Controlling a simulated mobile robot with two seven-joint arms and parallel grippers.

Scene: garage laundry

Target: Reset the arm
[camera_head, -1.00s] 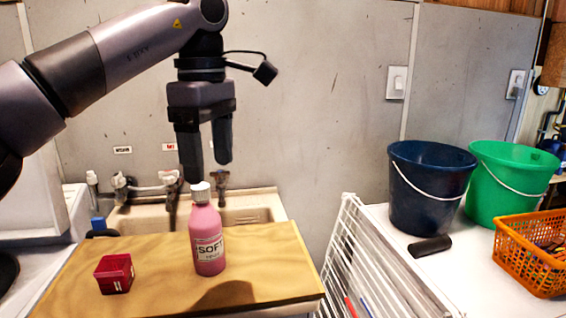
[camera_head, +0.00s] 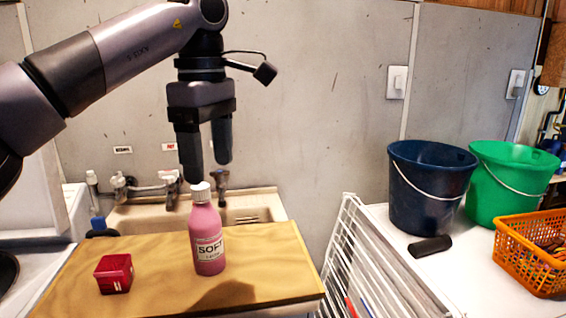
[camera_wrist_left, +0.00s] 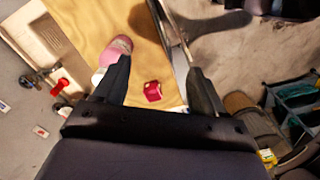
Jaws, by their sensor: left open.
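My left arm comes in from the left in the head view, and its left gripper (camera_head: 207,168) points down. The two fingers are apart with nothing between them. The gripper hangs just above and behind a pink bottle (camera_head: 208,240) with a white cap, labelled SOFT, which stands upright on a wooden board. In the left wrist view, the bottle (camera_wrist_left: 117,48) shows beside the left gripper finger, partly hidden by it. My right gripper is not in view.
A red box (camera_head: 114,273) sits on the wooden board (camera_head: 262,262), left of the bottle. A sink (camera_head: 250,207) with taps lies behind. A white drying rack (camera_head: 345,262), a dark blue bucket (camera_head: 428,190), a green bucket (camera_head: 508,185) and an orange basket (camera_head: 525,255) stand at right.

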